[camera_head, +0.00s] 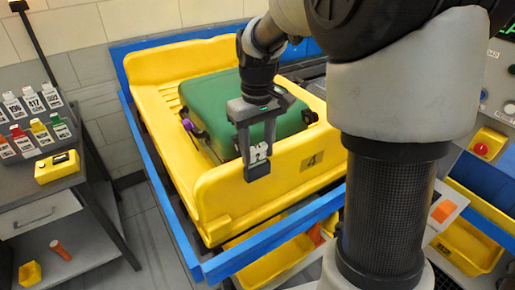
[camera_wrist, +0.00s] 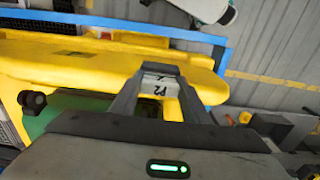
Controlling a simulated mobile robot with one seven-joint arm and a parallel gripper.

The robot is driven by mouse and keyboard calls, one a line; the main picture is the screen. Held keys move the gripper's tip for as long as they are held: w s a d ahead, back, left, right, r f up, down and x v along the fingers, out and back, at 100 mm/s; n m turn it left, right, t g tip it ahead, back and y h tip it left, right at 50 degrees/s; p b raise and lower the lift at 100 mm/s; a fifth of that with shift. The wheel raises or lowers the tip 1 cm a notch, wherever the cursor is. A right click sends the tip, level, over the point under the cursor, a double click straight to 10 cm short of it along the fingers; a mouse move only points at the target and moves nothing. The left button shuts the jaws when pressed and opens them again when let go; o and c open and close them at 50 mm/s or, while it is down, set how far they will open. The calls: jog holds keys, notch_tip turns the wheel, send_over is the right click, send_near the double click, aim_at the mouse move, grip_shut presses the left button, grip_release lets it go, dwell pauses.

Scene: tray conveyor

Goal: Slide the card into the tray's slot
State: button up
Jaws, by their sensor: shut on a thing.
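My gripper (camera_head: 258,165) is shut on a small white card (camera_head: 258,153) and holds it upright between its two fingers. In the wrist view the gripper (camera_wrist: 158,92) shows the card (camera_wrist: 160,84) with dark "P2" lettering. The gripper is at the near wall of the yellow tray (camera_head: 225,205), left of the wall's "4" label (camera_head: 312,161). The tray also shows in the wrist view (camera_wrist: 100,65). I cannot make out the slot, nor tell whether the card touches the tray.
A green suitcase (camera_head: 210,105) lies in the tray, close behind my gripper. Blue conveyor rails (camera_head: 270,237) frame the tray. A control panel with a red button (camera_head: 481,148) is at the right.

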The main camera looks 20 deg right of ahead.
jog(key=shift+f, duration=0.4)
jog(key=o, duration=1.1)
notch_tip(320, 180, up, 18)
jog(key=p, duration=0.2)
jog(key=shift+f, duration=0.25)
